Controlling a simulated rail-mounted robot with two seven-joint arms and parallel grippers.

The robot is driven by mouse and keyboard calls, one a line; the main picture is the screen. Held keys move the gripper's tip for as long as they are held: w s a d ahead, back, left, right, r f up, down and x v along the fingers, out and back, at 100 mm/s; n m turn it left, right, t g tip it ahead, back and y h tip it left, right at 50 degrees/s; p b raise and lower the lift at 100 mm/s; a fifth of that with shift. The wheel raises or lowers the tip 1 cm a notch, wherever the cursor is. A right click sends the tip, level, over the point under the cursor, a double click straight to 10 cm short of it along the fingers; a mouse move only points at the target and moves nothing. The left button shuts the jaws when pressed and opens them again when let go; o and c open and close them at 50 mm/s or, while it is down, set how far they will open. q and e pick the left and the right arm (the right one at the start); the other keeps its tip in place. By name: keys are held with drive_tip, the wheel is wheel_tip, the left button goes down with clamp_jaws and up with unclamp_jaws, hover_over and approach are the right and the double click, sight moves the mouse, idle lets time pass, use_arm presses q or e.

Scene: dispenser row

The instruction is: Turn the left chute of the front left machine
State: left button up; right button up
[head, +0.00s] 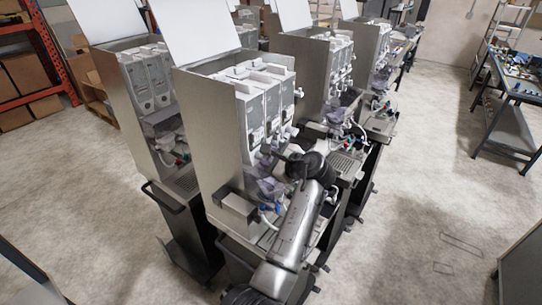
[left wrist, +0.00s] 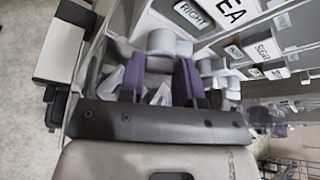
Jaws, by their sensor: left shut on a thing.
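The nearest machine (head: 222,135) is a tall steel cabinet with pale canisters (head: 262,105) and small white chutes on their fronts. My left gripper (head: 282,152) is up against its front, and my own wrist hides much of the contact there. In the left wrist view its two purple-padded fingers (left wrist: 162,82) are shut on a white chute (left wrist: 167,43), which shows just beyond the fingertips. Its exact turn angle is hard to tell. Labels reading RIGHT (left wrist: 193,14) and TEA are beside it. My right gripper is in neither view.
Another white chute (left wrist: 213,66) sits close right of my fingers, near a SUGAR label (left wrist: 267,48). A second machine (head: 140,100) stands left, and another (head: 305,75) stands behind to the right. The floor at right is clear up to a worktable (head: 515,125).

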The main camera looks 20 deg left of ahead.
use_arm(q)
drive_tip(key=shift+s+n+t, duration=0.1)
drive_tip(key=shift+n+t, duration=0.5)
drive_tip(key=shift+n, duration=0.2)
drive_tip(key=shift+f+n+t, duration=0.1)
drive_tip(key=shift+n+t, duration=0.2)
drive_tip(key=shift+n, duration=0.3)
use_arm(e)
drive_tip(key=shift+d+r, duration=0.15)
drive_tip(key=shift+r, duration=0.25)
use_arm(q)
drive_tip(key=o, duration=0.9)
